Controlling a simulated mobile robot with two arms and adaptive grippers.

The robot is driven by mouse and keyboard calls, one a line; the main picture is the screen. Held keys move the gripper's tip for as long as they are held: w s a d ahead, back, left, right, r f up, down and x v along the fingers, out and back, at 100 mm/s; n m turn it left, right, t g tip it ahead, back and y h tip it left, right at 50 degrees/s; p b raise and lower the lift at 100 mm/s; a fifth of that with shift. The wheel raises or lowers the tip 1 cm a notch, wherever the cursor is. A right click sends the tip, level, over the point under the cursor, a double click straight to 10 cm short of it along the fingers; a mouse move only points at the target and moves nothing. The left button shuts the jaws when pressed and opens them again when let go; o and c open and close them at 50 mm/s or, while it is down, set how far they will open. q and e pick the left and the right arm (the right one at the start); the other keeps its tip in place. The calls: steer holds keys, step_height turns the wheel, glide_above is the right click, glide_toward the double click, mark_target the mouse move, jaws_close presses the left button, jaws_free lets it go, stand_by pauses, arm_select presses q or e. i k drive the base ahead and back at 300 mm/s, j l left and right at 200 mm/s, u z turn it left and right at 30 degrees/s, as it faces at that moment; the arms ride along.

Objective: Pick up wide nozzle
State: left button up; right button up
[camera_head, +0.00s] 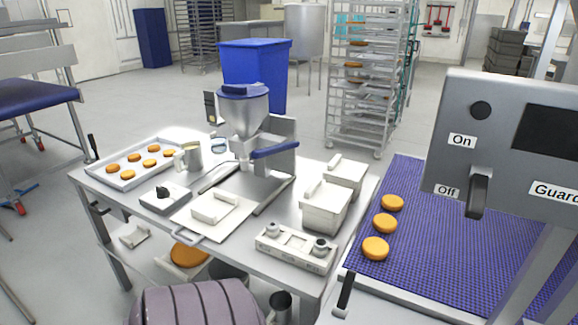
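A pale nozzle holder (295,252) lies near the front right edge of the metal table. Two small grey pieces that look like nozzles sit in it, a left one (272,229) and a right one (320,246). They are too small in the view for me to tell which is the wide nozzle. The filling machine (245,115), with a steel hopper and a blue lid, stands at the back of the table. Neither of my grippers is in view.
The metal table (262,222) also holds a tray (118,181) of orange-brown rounds, a jug (189,157), a small scale-like box (165,197), a white board (212,228) and lidded white containers (325,207). A blue conveyor (430,245) with three rounds and a control panel (505,140) stand right.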

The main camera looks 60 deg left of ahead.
mark_target(320, 244)
steer(key=u, duration=1.8)
steer(key=j, duration=0.35)
steer(key=i, duration=0.05)
